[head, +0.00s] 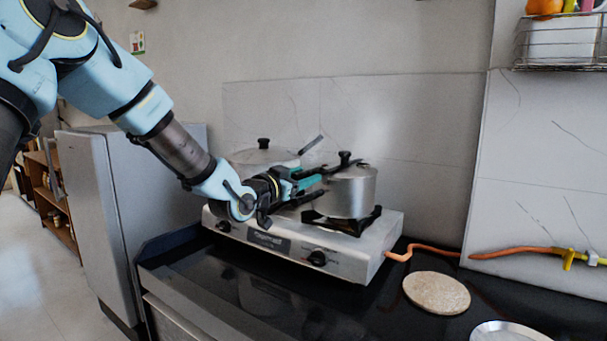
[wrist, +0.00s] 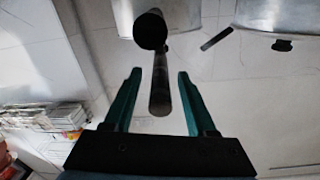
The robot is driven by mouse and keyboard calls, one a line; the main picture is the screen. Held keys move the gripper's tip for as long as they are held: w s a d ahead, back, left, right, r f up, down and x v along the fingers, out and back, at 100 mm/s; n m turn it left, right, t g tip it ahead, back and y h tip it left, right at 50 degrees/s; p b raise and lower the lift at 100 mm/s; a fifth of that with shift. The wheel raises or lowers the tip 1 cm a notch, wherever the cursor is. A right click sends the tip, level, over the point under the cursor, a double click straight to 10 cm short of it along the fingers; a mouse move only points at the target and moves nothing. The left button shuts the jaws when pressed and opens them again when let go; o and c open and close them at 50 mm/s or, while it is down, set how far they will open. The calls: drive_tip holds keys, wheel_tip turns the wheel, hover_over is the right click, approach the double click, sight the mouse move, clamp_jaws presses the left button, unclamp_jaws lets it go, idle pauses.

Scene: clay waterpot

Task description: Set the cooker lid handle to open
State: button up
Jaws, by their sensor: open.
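The cooker (head: 350,192) is a silver pot with a black lid knob, on the right burner of the stove (head: 310,245). A dark lid handle (head: 345,164) runs from its lid toward my gripper (head: 318,176), which is at the cooker's left side. In the wrist view, my gripper (wrist: 158,78) has its two teal fingers spread. A long dark bar (wrist: 160,90), apparently a handle, shows between the fingers, with visible gaps on both sides. A round black end (wrist: 150,30) shows above it. I cannot tell how deep the bar lies between the fingers.
A second lidded pot (head: 262,157) stands on the left burner, behind my gripper. An orange hose (head: 425,248) leaves the stove to the right. A round board (head: 436,293) and a metal plate (head: 508,331) lie on the black counter (head: 385,312). A tiled wall stands behind.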

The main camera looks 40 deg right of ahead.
clamp_jaws()
idle(0.5)
idle(0.9)
